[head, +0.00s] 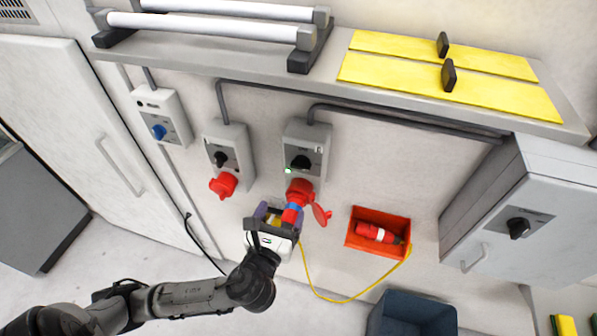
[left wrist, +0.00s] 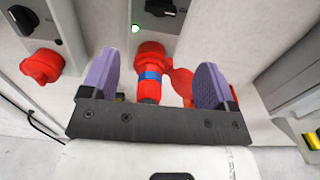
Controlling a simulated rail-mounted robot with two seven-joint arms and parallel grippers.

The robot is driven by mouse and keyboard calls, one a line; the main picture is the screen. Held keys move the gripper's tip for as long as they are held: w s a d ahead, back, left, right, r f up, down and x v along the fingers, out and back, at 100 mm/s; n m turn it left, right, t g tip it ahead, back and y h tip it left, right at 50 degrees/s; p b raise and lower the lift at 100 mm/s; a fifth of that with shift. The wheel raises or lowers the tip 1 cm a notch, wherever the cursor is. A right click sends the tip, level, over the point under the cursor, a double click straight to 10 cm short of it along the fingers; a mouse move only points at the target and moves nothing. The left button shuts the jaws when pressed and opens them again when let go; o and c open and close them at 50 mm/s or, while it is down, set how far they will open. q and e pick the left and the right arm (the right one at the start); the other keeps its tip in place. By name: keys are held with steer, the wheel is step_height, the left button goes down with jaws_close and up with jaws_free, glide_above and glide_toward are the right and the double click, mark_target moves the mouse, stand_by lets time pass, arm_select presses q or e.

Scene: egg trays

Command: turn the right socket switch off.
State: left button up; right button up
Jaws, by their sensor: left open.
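The right socket box (head: 312,137) is a grey wall unit with a black rotary switch (head: 301,162) and a lit green lamp (head: 288,171). Its switch shows at the top edge of the left wrist view (left wrist: 160,7). A red plug with a blue band (left wrist: 150,78) sits in the red socket (head: 301,187) below, with the red lid (head: 321,215) hanging open beside it. My left gripper (left wrist: 155,75) is open, its purple fingers on either side of the plug with visible gaps. It is below the switch. My right gripper is not in view.
The left socket box (head: 236,140) with a closed red cover (head: 223,185) is close by. A blue-knob switch box (head: 172,103) is farther left. A red bin (head: 378,214) holds another plug. A shelf (head: 220,62) runs above. A yellow cable (head: 335,299) hangs below.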

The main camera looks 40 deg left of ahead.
mark_target(299, 169)
arm_select(q)
steer(key=p+x, duration=0.2)
steer(key=x, duration=1)
steer(key=shift+r, duration=0.1)
steer(key=shift+w+a, duration=0.3)
steer(key=shift+w, duration=0.4)
steer(key=c, duration=0.9)
